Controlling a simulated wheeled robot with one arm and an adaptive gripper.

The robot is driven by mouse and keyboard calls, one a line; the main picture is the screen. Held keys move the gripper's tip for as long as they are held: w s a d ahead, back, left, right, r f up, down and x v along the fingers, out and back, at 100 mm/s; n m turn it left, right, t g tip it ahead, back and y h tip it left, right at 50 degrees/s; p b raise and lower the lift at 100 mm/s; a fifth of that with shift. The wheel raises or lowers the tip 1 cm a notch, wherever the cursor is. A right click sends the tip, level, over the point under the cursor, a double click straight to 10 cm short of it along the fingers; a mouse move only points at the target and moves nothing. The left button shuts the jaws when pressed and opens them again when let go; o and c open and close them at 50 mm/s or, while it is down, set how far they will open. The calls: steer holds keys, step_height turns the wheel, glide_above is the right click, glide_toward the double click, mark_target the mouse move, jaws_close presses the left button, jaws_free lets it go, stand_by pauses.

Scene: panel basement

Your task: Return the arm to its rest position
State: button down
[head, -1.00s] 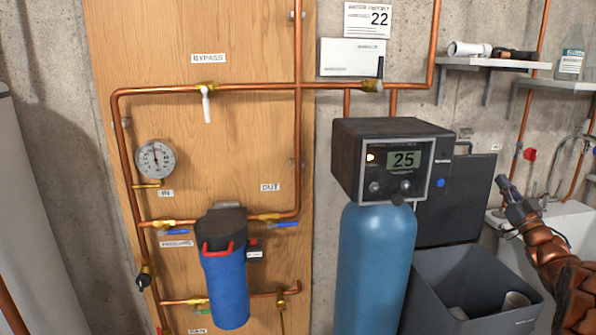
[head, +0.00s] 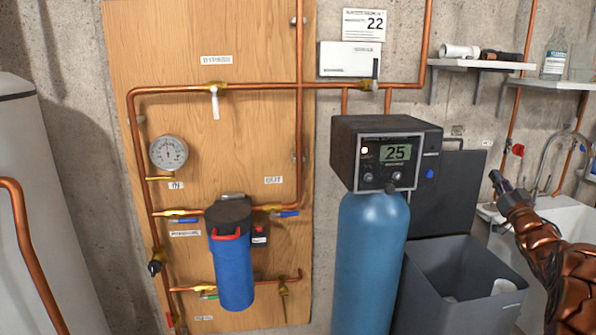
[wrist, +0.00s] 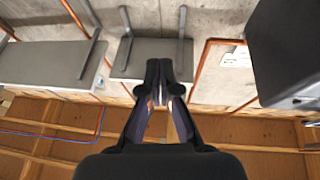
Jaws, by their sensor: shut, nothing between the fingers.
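My arm, copper-coloured, reaches in from the lower right of the head view. My gripper (head: 497,180) is at its end, in front of the sink area and to the right of the softener's control head. In the wrist view my gripper (wrist: 165,68) shows with its dark fingertips together and nothing between them. It points toward the concrete wall and the undersides of the shelves, touching nothing that I can see.
The blue softener tank (head: 371,265) with its control head (head: 385,155) stands left of my gripper. A grey open bin (head: 470,280) is below it. A white sink (head: 560,225) and wall shelves (head: 480,65) are near. The blue filter housing (head: 232,270) hangs on the wooden panel (head: 250,140).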

steer(key=s+a+f+m+g+h+p, duration=0.2)
steer(key=s+a+f+g, duration=0.2)
steer(key=s+a+g, duration=0.45)
steer(key=s+a+f+m+g+h+p, duration=0.1)
steer(key=s+a+f+g+h+p, duration=0.3)
steer(key=s+a, duration=0.6)
steer(key=s+a+f+n+g+y, duration=0.1)
steer(key=s+a+g, duration=0.3)
steer(key=s, duration=0.9)
steer(key=s+a+f+n+g+y, duration=0.1)
steer(key=s+a+f+g+y, duration=0.2)
steer(key=s+a, duration=0.6)
steer(key=s+a+f+n+g+y, duration=0.1)
steer(key=s+a+g, duration=0.4)
steer(key=s, duration=1.2)
steer(key=shift+s+a+f+y, duration=0.4)
steer(key=shift+a+y, duration=0.1)
steer(key=shift+a, duration=0.55)
steer(key=shift+w+d, duration=0.1)
